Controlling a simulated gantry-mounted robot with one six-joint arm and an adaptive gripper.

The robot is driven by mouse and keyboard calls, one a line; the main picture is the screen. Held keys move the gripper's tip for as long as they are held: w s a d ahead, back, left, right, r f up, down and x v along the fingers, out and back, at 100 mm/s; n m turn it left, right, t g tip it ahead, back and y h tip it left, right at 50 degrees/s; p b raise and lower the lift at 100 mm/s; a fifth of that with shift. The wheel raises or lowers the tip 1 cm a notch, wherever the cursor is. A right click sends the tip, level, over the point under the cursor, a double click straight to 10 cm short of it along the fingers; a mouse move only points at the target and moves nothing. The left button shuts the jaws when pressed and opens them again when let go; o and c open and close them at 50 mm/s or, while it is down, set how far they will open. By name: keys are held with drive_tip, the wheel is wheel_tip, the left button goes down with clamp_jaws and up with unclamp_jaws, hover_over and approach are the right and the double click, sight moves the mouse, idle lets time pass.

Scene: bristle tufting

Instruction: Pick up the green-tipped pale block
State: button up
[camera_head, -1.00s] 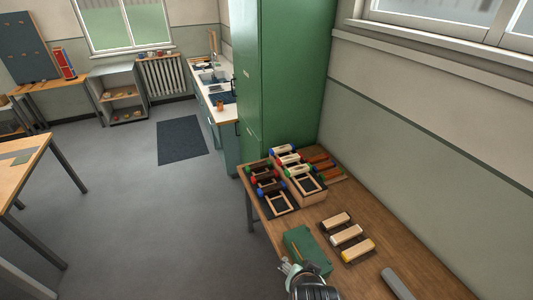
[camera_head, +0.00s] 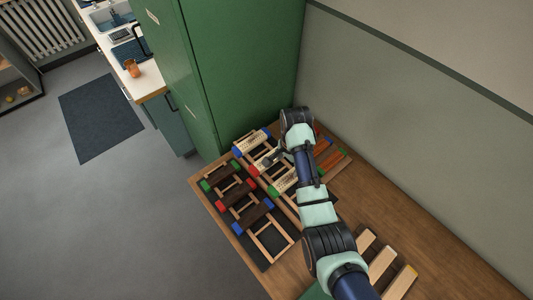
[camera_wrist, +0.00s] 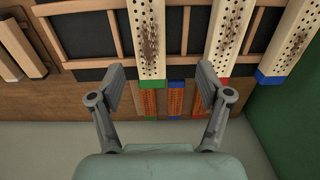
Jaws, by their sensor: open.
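The green-tipped pale block (camera_head: 284,181) lies on a wooden frame in the head view. In the wrist view the green-tipped pale block (camera_wrist: 147,38) has dark bristle marks and holes, and its green end points towards my gripper. My gripper (camera_wrist: 160,84) is open and empty, with the green end showing between its fingers in the picture. I cannot tell the height gap. In the head view my gripper (camera_head: 272,158) is partly hidden by my arm, near the red-tipped pale block.
A red-tipped pale block (camera_wrist: 231,32) and a blue-tipped pale block (camera_wrist: 288,42) lie alongside. Dark brown blocks (camera_head: 241,196) with coloured ends fill the left rack. Pale bars (camera_head: 382,263) lie on the wooden table. A green cabinet (camera_head: 225,65) stands close behind.

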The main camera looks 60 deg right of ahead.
sight(289, 178)
drive_tip(key=shift+s+f, duration=0.1)
drive_tip(key=shift+s, duration=0.15)
drive_tip(key=shift+s+a+f, duration=0.15)
drive_tip(key=shift+a+f, duration=0.05)
drive_tip(key=shift+f, duration=0.5)
drive_tip(key=shift+s+a+f, duration=0.1)
drive_tip(key=shift+a+f, duration=0.05)
drive_tip(key=shift+f, duration=0.55)
drive_tip(key=f+b, duration=0.1)
drive_tip(key=f, duration=0.4)
drive_tip(key=shift+s, duration=0.2)
drive_tip(key=c, duration=1.4)
drive_tip(key=shift+o, duration=0.2)
wheel_tip(289, 178, up, 20)
drive_tip(key=p, duration=0.8)
drive_tip(key=shift+p, duration=0.3)
